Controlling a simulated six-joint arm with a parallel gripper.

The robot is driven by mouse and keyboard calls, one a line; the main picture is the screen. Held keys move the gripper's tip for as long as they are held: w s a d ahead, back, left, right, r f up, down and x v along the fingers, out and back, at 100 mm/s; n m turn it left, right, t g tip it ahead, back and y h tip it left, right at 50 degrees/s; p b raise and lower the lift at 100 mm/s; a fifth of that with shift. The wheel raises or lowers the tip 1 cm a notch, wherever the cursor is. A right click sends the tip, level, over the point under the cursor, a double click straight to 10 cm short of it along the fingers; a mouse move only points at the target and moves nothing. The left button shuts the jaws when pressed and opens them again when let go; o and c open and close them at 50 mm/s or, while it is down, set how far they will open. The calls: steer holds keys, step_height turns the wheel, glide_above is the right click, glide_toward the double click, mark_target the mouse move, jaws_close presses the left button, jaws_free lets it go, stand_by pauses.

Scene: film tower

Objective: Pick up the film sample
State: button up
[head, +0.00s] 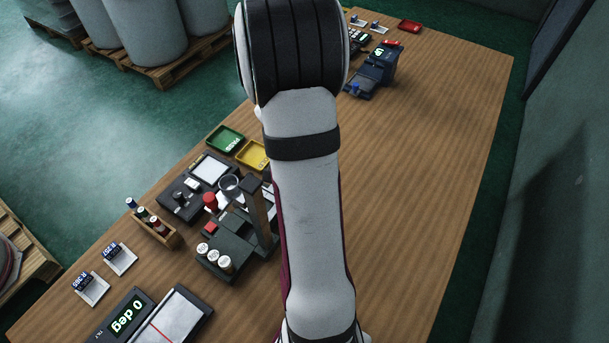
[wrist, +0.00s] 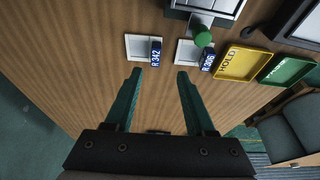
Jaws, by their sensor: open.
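In the wrist view, two pale square film samples lie side by side on the wooden table: one (wrist: 138,47) beside a blue tag reading R 342 (wrist: 155,54), the other (wrist: 187,50) beside a blue tag that seems to read R 306 (wrist: 208,62). My gripper (wrist: 158,77) is open and empty, its green fingers apart, with bare wood between the tips. The tips are just below the samples in the picture; their height above the table is unclear. In the head view, my arm hides the gripper. Two tagged samples (head: 93,291) lie at lower left and two small ones (head: 357,22) at the far end.
In the wrist view, a green knob (wrist: 203,38) stands close to the right sample. A yellow HOLD tray (wrist: 243,63) and a green tray (wrist: 287,72) lie to the right. A dark device (wrist: 210,10) is above. Bare wood (wrist: 70,60) extends left.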

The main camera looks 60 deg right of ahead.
steer(key=x, duration=0.8)
steer(key=shift+s+d+f, duration=0.1)
steer(key=shift+s+d, duration=0.05)
steer(key=shift+s, duration=0.2)
jaws_close()
